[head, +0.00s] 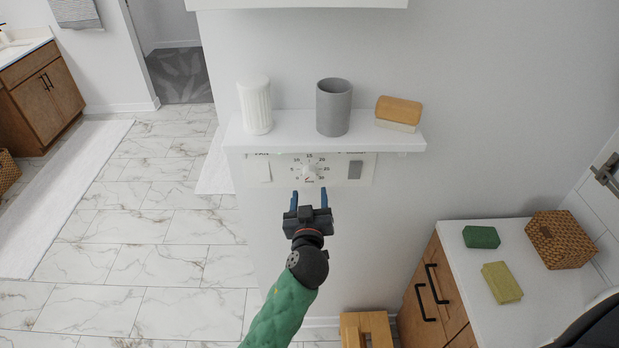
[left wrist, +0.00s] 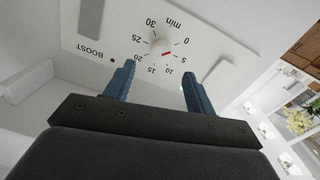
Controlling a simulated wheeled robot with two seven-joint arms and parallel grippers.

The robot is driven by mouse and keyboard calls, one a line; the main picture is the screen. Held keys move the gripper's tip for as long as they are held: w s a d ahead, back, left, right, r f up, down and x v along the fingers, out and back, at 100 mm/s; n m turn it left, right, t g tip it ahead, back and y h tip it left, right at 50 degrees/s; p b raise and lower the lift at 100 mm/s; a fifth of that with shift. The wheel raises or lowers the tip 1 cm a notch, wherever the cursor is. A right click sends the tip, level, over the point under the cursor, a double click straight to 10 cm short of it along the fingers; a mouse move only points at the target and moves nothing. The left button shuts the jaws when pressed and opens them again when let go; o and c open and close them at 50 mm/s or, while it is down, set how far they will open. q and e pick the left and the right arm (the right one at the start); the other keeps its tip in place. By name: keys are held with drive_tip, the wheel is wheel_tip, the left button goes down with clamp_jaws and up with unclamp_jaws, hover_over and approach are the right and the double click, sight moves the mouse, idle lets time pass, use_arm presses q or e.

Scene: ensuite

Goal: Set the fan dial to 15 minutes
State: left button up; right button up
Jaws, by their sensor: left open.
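The fan dial (head: 309,171) is a round white knob on a white wall panel under the shelf, with minute numbers around it. The left wrist view shows the knob (left wrist: 159,46) upside down, with a red mark on its side towards 5 and 10; the exact setting is hard to tell. My left gripper (head: 309,199) is open and empty, just below and in front of the dial. Its blue fingers (left wrist: 158,88) stand apart, not touching the knob. My right gripper is not in view.
A counter (head: 463,236) stands right; a wooden stool (head: 366,325) stands below.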

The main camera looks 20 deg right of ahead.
sight(309, 177)
use_arm(q)
drive_tip(key=x, duration=0.1)
drive_tip(key=p+x, duration=0.1)
drive_tip(key=shift+w+r, duration=0.25)
drive_tip(key=shift+r, duration=0.05)
drive_tip(key=p+x, duration=0.2)
drive_tip(key=x, duration=0.1)
drive_tip(key=shift+w+f, duration=0.15)
drive_tip(key=shift+w+d+f+p, duration=0.1)
drive_tip(key=shift+w+p, duration=0.1)
drive_tip(key=shift+w, duration=0.1)
drive_tip(key=shift+w+d+f+p, duration=0.1)
drive_tip(key=shift+w+d+p, duration=0.05)
drive_tip(key=shift+w, duration=0.15)
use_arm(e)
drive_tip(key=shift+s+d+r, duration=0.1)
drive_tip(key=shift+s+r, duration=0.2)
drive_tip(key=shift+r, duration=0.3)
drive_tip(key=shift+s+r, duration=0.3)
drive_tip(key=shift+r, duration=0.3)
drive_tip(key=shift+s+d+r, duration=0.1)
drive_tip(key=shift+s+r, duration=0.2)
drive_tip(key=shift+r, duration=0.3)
use_arm(q)
drive_tip(key=shift+c, duration=0.2)
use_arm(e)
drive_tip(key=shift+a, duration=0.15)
